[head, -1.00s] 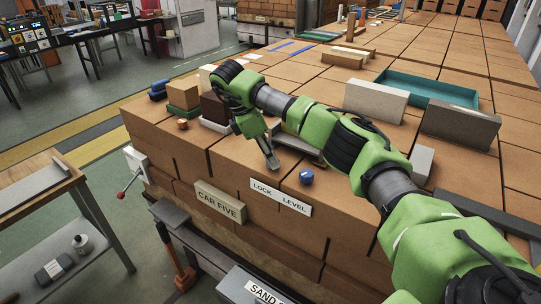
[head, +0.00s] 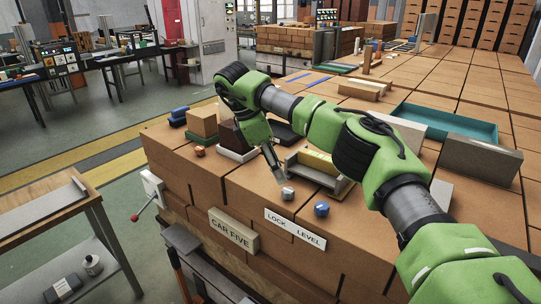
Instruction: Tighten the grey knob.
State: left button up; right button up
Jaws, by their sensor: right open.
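The grey knob (head: 287,194) stands on the top face of the brick stack, near its front edge, above the word LOCK on a white label (head: 295,229). A blue knob (head: 321,209) stands to its right, above the word LEVEL. My right gripper (head: 276,173) points down just behind and left of the grey knob. It is open and empty, its fingertips close to the knob; whether they touch it I cannot tell. My left gripper is not in view.
Behind the gripper is a grey channel fixture (head: 335,183) with a yellow block (head: 318,162). An orange knob (head: 200,151) and several blocks stand to the left. A teal tray (head: 450,122) lies farther back.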

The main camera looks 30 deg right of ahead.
jog(key=v, duration=0.4)
jog(key=shift+a+r, duration=0.1)
jog(key=shift+r, duration=0.2)
jog(key=shift+f, duration=0.1)
